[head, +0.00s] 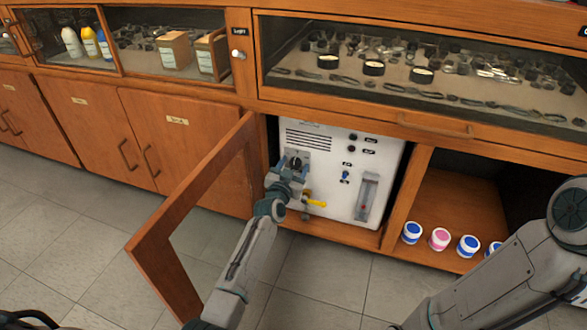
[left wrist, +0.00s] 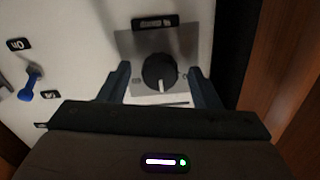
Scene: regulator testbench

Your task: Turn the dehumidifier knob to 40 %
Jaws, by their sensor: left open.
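The dehumidifier is a white panel unit (head: 325,150) in an open cabinet bay in the head view. Its black round knob (left wrist: 159,72) sits on a grey plate (left wrist: 128,45) in the left wrist view, with a white pointer mark at its lower edge. The knob also shows small in the head view (head: 295,162). My left gripper (head: 288,170) is at the panel in front of the knob. In the left wrist view its two fingers (left wrist: 160,85) stand apart on either side of the knob, with gaps. The scale markings are too small to read. My right gripper is out of view.
An open wooden door with a glass pane (head: 190,190) stands left of my left arm. A yellow lever (head: 316,203), a blue switch (head: 345,175) and a flow gauge (head: 367,195) are on the panel. Several jars (head: 439,239) stand in the bay to the right.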

